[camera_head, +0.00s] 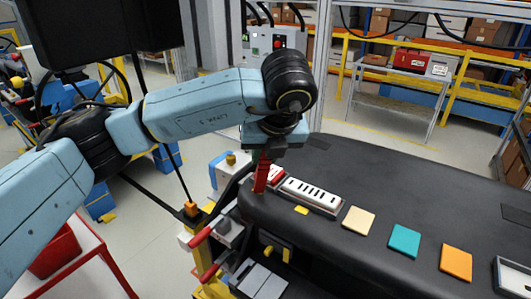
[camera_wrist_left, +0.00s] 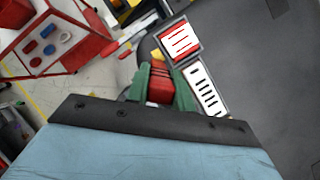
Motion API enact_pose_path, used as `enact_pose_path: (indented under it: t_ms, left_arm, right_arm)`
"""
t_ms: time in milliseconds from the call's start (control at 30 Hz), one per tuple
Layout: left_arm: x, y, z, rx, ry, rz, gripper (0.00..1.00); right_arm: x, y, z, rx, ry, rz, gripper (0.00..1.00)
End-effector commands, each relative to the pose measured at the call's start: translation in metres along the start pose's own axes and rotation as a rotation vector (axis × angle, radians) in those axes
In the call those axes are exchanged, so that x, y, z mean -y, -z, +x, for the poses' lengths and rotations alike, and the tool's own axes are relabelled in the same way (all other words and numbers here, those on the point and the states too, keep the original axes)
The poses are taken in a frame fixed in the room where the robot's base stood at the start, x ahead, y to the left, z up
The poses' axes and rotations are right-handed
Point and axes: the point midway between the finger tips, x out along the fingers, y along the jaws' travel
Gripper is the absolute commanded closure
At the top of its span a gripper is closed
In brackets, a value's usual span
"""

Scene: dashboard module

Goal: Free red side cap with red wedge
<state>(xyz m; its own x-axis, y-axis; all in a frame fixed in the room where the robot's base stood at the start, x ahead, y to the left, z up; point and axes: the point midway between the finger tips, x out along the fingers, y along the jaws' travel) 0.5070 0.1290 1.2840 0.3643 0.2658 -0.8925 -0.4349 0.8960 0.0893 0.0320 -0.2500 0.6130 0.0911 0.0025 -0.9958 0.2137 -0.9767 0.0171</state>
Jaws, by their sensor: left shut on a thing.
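My left gripper (camera_head: 262,172) is over the left end of the dark dashboard (camera_head: 350,175). In the left wrist view its green fingers (camera_wrist_left: 160,86) are shut on the red wedge (camera_wrist_left: 160,84). The wedge (camera_head: 261,177) points down in the head view, close beside the red side cap (camera_head: 277,175). The side cap, red with white slats in a dark frame, shows whole in the left wrist view (camera_wrist_left: 180,40), just beyond the wedge. Whether the wedge tip touches it, I cannot tell. My right gripper is not in view.
A white slotted vent (camera_head: 312,194) adjoins the side cap. A small yellow piece (camera_head: 301,210) and cream (camera_head: 358,220), teal (camera_head: 404,240) and orange (camera_head: 456,262) squares lie along the dashboard. A red-framed cart (camera_head: 85,258) stands lower left. The dashboard's far side is mostly clear.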

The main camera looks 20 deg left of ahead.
Motion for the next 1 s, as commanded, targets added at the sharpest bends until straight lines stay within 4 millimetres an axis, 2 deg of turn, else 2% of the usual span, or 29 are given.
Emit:
enact_pose_path:
  t_ms: [1000]
  left_arm:
    - [0.0007,0.0039,0.0066,-0.003,-0.002,0.002,1.0]
  right_arm:
    - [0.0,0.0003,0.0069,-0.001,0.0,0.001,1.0]
